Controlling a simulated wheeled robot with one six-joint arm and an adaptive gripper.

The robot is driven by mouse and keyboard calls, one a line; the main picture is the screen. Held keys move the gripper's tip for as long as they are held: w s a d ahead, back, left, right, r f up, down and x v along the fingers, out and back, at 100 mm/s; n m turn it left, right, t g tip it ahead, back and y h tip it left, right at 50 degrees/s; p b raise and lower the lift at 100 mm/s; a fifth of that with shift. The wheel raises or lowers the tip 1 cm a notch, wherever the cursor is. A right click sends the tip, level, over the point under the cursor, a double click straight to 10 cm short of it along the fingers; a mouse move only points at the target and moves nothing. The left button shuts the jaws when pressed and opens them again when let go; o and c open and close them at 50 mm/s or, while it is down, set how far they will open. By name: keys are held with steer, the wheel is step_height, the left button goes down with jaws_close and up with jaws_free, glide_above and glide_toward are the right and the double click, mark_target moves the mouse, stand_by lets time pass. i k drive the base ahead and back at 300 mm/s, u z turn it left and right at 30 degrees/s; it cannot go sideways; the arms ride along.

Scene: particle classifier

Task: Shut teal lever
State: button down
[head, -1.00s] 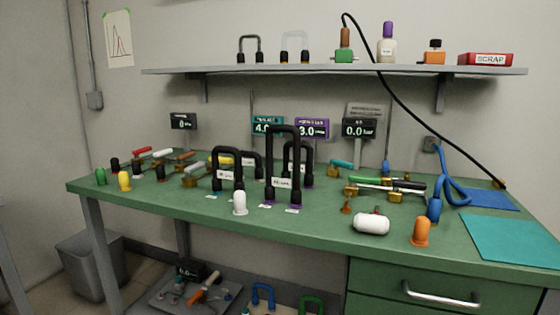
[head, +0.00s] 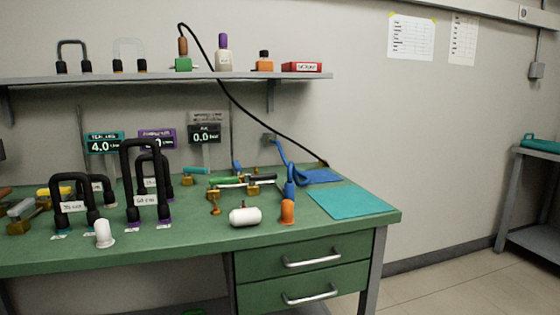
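In the head view, a small lever with a teal handle (head: 197,170) sits on a brass valve body near the back of the green bench, below the black display (head: 205,135). The handle appears to lie roughly level and points to the right of the valve body. At this size I cannot tell exactly how it is turned relative to its pipe. A teal-labelled display (head: 104,142) behind the bench reads 4.0. My gripper is not in view.
Tall black hose loops (head: 141,165) stand left of the teal lever. Green and black levers (head: 224,181), a white cylinder (head: 245,217) and an orange plug (head: 288,211) lie to its right. A teal mat (head: 350,202) covers the right end. Open floor lies right of the bench.

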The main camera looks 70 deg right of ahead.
mark_target(187, 170)
steer(key=z, duration=1.8)
